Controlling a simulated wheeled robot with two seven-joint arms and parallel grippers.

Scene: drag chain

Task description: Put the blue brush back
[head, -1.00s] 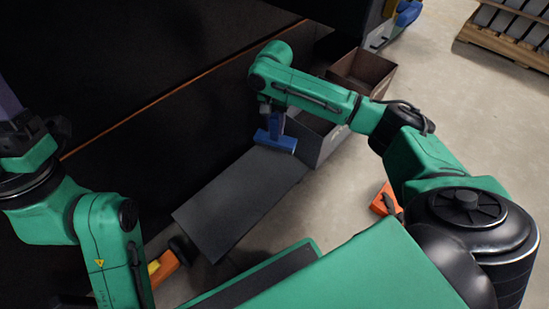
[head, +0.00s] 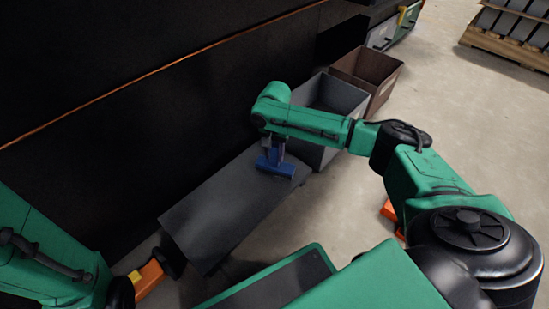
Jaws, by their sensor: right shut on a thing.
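The blue brush (head: 277,168) is at the far right end of a dark grey bench (head: 228,205). My right gripper (head: 272,151) points down from the end of its arm and is shut on the upper part of the brush. The brush head is at the bench surface; I cannot tell whether it touches it.
A grey open bin (head: 340,100) stands just beyond the bench, and a brown open bin (head: 372,72) stands behind it. A dark wall (head: 140,130) runs along the left. A pallet with grey blocks (head: 510,35) is at the top right.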

